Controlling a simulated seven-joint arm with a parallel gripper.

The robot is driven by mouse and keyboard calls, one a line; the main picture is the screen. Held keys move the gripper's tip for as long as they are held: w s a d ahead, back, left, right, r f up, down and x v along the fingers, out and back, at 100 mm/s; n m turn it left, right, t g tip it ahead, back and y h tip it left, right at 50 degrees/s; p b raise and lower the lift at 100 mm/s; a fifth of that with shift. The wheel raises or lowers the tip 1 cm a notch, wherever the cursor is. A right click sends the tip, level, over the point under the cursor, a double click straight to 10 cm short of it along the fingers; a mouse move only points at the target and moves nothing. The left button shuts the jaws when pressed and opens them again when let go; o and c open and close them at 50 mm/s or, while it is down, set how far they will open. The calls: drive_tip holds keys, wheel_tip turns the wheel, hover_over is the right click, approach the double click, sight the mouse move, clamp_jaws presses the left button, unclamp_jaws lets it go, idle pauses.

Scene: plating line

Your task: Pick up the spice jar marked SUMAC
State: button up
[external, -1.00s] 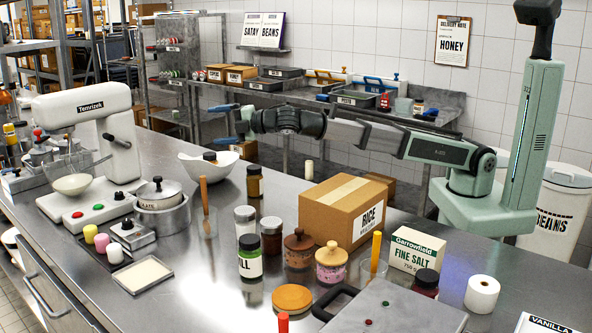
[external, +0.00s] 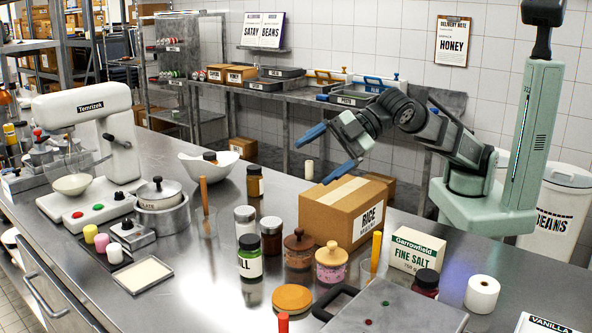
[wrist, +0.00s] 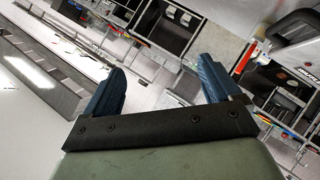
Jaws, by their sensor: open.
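My gripper (external: 310,165) is open and empty, in the air above and behind the rice box in the external view. Its two blue fingers stand wide apart in the wrist view (wrist: 162,68), with nothing between them. Several spice jars stand upright on the steel counter.
The cardboard rice box (external: 340,218) stands between my gripper and the front jars. Two wooden-lidded pots (external: 330,270), a salt box (external: 418,252) and a white roll (external: 482,294) are nearby. A mixer (external: 85,130) stands at left.

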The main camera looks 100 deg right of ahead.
drive_tip(key=s+a+f+g+y, duration=0.1)
drive_tip(key=s+a+f+g, duration=0.6)
drive_tip(key=s, duration=0.5)
drive_tip(key=n+g, duration=0.1)
drive_tip(key=g, duration=0.3)
approach(425, 290)
drive_tip(key=s+d, duration=0.2)
drive_tip(key=d, duration=0.1)
drive_tip(key=shift+t, duration=0.3)
drive_tip(key=x, duration=1.2)
drive_tip(key=shift+w+a+f, duration=0.1)
drive_tip(key=shift+a, duration=0.05)
drive_tip(key=c, duration=1.3)
